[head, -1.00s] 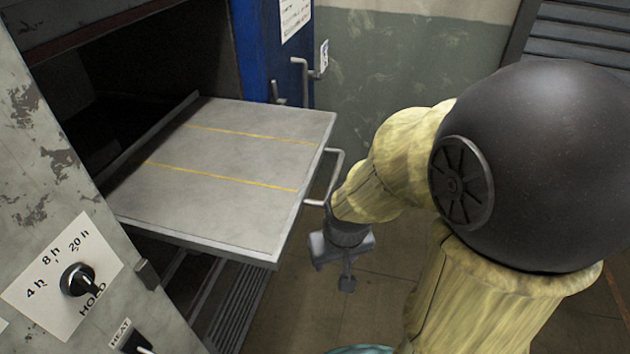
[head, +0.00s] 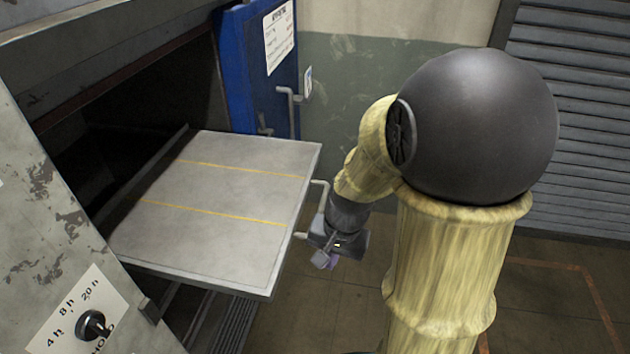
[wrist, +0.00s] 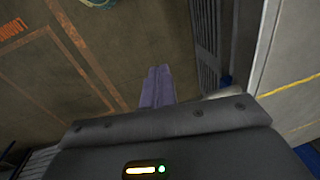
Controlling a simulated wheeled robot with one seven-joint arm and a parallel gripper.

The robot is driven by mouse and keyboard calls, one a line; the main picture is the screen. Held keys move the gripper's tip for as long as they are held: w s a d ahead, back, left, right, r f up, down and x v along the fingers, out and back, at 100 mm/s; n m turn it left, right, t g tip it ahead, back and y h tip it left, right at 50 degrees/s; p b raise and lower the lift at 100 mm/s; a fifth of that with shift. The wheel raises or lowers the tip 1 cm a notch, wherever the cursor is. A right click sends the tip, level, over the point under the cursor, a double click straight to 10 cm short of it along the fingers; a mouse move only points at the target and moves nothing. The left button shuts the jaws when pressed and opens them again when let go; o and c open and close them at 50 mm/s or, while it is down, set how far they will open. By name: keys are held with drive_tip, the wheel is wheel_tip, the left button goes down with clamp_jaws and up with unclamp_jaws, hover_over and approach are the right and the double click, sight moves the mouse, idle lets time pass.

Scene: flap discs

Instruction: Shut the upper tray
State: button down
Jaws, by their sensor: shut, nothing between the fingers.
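The upper tray (head: 215,195), a flat grey plate with two yellow lines, sticks out of the dark oven opening in the head view. Its bar handle (head: 320,186) is on the front edge, and its middle is hidden behind my wrist. My gripper (head: 327,260) is just outside the tray's front edge, beside the handle and pointing down. I cannot tell whether it touches the handle. In the wrist view the fingers (wrist: 157,88) are together and empty, with the tray (wrist: 290,95) at the right.
A blue door (head: 262,75) stands open behind the tray. A grey control panel with a dial (head: 93,325) is at the front left. Ribbed metal (head: 225,322) shows below the tray. The floor (head: 540,290) at right is open; a slatted shutter (head: 590,120) stands behind.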

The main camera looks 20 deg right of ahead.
wheel_tip(320, 180, up, 4)
drive_tip(key=w+m+y+p, duration=0.1)
drive_tip(key=m+p, duration=0.2)
drive_tip(key=m+t+y+p, duration=0.4)
drive_tip(key=m+y, duration=0.2)
drive_tip(key=m, duration=0.8)
approach(304, 203)
drive_tip(key=r+v, duration=0.1)
drive_tip(key=v, duration=0.3)
drive_tip(key=shift+w+a+f, duration=0.1)
drive_tip(key=shift+a+f, duration=0.05)
drive_tip(key=shift+f, duration=0.1)
drive_tip(key=p+x, duration=0.2)
drive_tip(key=x, duration=0.8)
drive_tip(key=shift+s, duration=0.2)
drive_tip(key=shift+f, duration=0.1)
